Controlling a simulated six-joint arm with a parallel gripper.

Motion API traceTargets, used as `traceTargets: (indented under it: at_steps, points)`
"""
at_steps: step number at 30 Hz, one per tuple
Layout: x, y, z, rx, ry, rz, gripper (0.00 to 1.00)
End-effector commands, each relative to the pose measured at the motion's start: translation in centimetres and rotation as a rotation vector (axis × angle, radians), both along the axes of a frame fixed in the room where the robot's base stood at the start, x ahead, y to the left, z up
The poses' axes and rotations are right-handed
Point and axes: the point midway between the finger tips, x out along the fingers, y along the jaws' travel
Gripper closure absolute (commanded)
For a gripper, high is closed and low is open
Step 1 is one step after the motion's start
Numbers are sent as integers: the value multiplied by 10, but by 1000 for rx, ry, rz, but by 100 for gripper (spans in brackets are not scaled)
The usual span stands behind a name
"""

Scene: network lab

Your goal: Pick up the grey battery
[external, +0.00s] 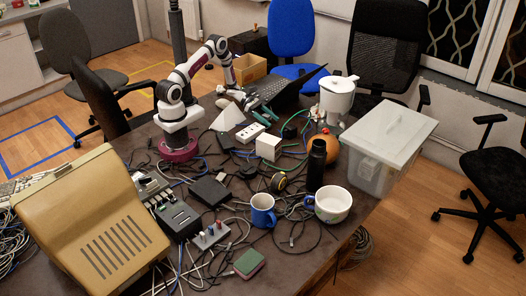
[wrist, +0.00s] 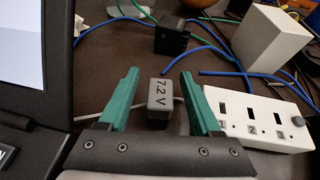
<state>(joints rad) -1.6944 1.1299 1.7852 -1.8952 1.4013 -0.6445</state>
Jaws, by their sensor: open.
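The grey battery (wrist: 159,98), a small block marked "7.2 V", sits on the dark table in the wrist view. My gripper (wrist: 160,76) is open, with its green fingers on either side of the battery in the picture. A gap shows between the battery and each finger. In the external view my gripper (external: 240,97) is low over the far side of the table, beside the laptop. I cannot make out the battery there.
A white power strip (wrist: 256,118) lies close to the right finger. A white box (wrist: 270,40), a black adapter (wrist: 172,36) and blue cables lie beyond. The open laptop (external: 291,93) stands close by. Cables, mugs and devices crowd the nearer table.

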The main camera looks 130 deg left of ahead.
Motion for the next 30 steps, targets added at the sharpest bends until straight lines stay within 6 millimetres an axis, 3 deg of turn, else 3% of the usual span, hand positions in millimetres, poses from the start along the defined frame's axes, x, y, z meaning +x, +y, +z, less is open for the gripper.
traceTargets:
  at_steps: [8, 19, 30]
  points:
    - [9, 1, -3, 1, 0, 0, 35]
    - [8, 1, -3, 1, 0, 0, 100]
    - [9, 1, -3, 2, 0, -1, 100]
